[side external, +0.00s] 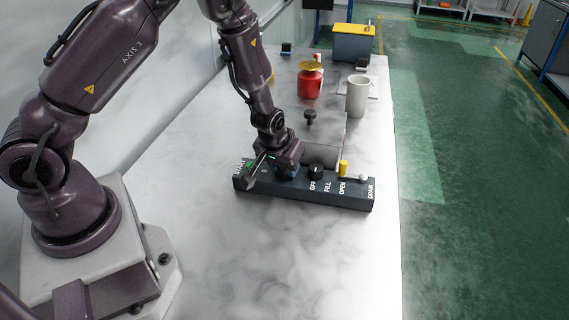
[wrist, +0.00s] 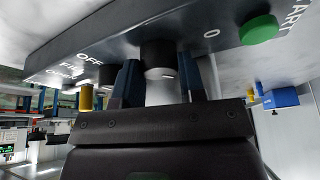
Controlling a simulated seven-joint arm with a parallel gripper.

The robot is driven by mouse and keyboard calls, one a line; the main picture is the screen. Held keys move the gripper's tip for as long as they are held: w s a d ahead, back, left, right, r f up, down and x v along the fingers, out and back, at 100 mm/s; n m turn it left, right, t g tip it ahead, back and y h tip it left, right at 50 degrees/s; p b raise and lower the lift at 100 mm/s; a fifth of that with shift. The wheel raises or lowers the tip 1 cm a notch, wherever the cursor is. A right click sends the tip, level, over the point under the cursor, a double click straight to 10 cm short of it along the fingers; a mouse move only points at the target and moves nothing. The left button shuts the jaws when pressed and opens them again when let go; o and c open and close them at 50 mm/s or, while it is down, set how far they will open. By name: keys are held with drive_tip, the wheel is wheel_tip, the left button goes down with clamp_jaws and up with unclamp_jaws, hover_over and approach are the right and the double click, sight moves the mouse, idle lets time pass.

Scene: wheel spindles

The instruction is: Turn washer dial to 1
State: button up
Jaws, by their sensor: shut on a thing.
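A dark grey control panel (side external: 300,189) lies across the table, marked START, OFF, FILL, OPEN and DRAIN. My gripper (side external: 284,170) is down at its left part, beside the green START button (side external: 250,163). In the wrist view, my gripper (wrist: 160,75) has its two dark blue fingers on either side of a dark round dial (wrist: 158,54), shut on it. A "0" mark shows on the panel beside this dial, between it and the green button (wrist: 260,30). The dial's pointer and a "1" mark cannot be made out. In the side view my gripper hides the dial.
Right of my gripper on the panel are a black knob (side external: 316,171), a yellow knob (side external: 343,168) and a small white knob (side external: 363,177). Behind stand a grey cup (side external: 357,97), a red container (side external: 310,84) and a yellow-topped box (side external: 353,45). The table front is clear.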

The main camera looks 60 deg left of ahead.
drive_tip(key=o, duration=0.6)
drive_tip(key=v, duration=1.3)
drive_tip(key=shift+f, duration=0.1)
